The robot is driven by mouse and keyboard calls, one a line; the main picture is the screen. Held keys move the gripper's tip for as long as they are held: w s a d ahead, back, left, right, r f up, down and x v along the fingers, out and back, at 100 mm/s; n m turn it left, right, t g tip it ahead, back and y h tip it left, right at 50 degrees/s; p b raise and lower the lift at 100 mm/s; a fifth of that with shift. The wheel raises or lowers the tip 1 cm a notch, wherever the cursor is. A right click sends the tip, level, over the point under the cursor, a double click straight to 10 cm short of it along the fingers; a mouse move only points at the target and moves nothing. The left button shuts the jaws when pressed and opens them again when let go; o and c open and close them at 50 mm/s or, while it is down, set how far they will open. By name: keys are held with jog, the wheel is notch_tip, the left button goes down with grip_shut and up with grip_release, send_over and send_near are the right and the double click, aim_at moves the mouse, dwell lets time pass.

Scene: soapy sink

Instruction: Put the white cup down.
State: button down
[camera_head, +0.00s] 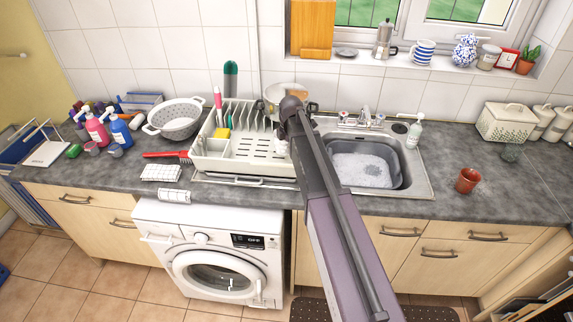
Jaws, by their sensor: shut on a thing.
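My arm reaches up from the bottom of the view to the back of the counter, by the right end of the cream dish rack (222,160) and the left edge of the sink (412,178). My gripper (288,128) is small and mostly hidden behind my dark wrist; it is shut.
The sink holds suds.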

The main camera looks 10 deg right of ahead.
jog(key=shift+f+b, duration=0.6)
jog(key=shift+f, duration=0.4)
jog(key=shift+f, duration=0.1)
jog(key=shift+f+b, duration=1.8)
jog(key=shift+b, duration=0.1)
jog(key=shift+f, duration=0.15)
jog(key=c, duration=0.8)
grip_release()
jog(key=shift+r, duration=0.25)
notch_tip(320, 180, up, 12)
jog(key=s+p, duration=0.1)
jog(key=p, duration=1.1)
jog(key=shift+s, duration=0.15)
jog(key=shift+d, duration=0.1)
jog(key=shift+s+f, duration=0.1)
jog(key=shift+s, duration=0.05)
